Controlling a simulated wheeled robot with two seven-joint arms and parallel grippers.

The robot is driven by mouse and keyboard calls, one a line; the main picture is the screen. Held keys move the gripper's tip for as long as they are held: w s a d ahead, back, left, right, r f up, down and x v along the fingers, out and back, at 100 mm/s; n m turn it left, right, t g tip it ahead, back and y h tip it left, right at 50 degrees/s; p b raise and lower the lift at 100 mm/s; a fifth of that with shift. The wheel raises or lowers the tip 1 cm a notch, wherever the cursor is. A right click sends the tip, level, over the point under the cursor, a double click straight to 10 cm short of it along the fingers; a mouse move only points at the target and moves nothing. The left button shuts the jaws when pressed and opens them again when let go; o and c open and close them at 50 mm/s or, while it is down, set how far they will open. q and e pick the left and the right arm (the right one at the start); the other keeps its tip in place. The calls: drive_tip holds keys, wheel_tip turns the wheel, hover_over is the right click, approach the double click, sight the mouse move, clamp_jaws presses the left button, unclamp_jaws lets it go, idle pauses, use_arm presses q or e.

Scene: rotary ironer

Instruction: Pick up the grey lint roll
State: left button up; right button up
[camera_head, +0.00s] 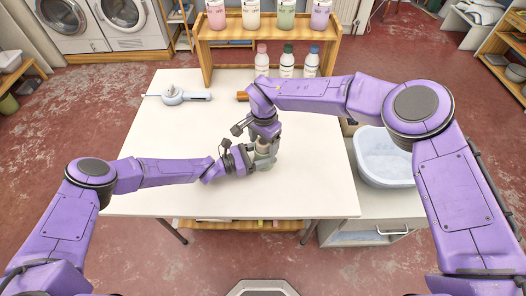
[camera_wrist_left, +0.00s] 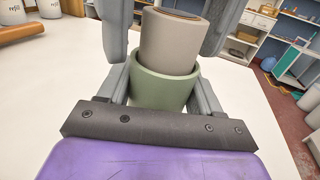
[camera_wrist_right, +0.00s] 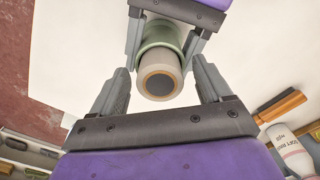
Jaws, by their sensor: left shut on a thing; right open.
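The grey lint roll (camera_wrist_right: 160,82) stands in a green cup (camera_wrist_left: 163,88), its upper part sticking out above the rim. The roll also shows in the left wrist view (camera_wrist_left: 170,45). My left gripper (camera_head: 255,160) is shut on the green cup, its fingers against the cup's two sides. My right gripper (camera_head: 264,138) is above the cup, pointing down. Its open fingers stand on either side of the roll's upper part, with gaps visible in the right wrist view. In the head view the grippers mostly hide the roll and cup.
The white table (camera_head: 160,140) is mostly clear. A white-and-blue handled tool (camera_head: 185,96) lies at the back left. A wooden shelf (camera_head: 270,30) with bottles stands at the back. A pale blue tub (camera_head: 384,158) is at the right.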

drive_tip(key=c, duration=1.4)
wheel_tip(320, 180, up, 10)
drive_tip(key=shift+r, duration=0.1)
drive_tip(key=shift+c, duration=0.2)
use_arm(q)
drive_tip(key=o, duration=1.2)
drive_tip(key=shift+o, duration=0.2)
drive_tip(key=v, duration=1.2)
